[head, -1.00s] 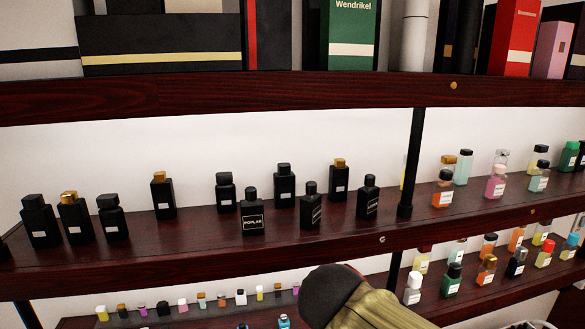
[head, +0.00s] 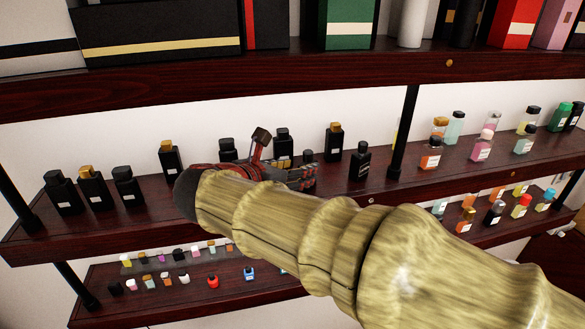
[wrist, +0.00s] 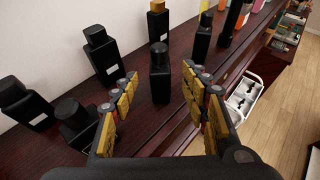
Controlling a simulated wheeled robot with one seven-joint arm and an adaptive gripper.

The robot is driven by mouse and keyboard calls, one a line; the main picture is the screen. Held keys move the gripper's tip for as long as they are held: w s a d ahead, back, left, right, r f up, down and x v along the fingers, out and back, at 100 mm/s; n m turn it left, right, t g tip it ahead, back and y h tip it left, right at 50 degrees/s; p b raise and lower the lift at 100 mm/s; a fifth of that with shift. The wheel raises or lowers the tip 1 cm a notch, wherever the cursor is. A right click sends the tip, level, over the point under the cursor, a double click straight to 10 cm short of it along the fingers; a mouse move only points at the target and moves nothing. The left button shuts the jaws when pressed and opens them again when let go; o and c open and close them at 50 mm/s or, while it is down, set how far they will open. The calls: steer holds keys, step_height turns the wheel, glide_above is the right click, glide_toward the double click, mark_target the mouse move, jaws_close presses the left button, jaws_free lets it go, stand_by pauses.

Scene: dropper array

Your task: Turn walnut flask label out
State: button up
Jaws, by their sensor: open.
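Several black flasks stand upright on the middle shelf. My gripper (head: 288,160) is open over the front row. In the wrist view, a black flask (wrist: 160,72) stands ahead between the spread fingertips (wrist: 160,84), apart from both; its cap (head: 308,155) shows behind my gripper in the head view. No label shows on it now, so I cannot confirm it is the walnut flask. Another front flask (wrist: 75,120) is just outside the left finger, hidden by my arm in the head view. The right-hand front flask (head: 360,161) stands farther along.
Back-row flasks (head: 283,143) (head: 333,142) stand close behind my gripper, with more black flasks (head: 92,187) to the left. A black post (head: 403,130) is to the right. The upper shelf (head: 180,88) runs overhead. Small coloured bottles (head: 430,150) fill the right shelf.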

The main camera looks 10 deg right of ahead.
steer(key=p+x, duration=0.1)
steer(key=x, duration=0.5)
steer(key=shift+c, duration=0.9)
jaws_close()
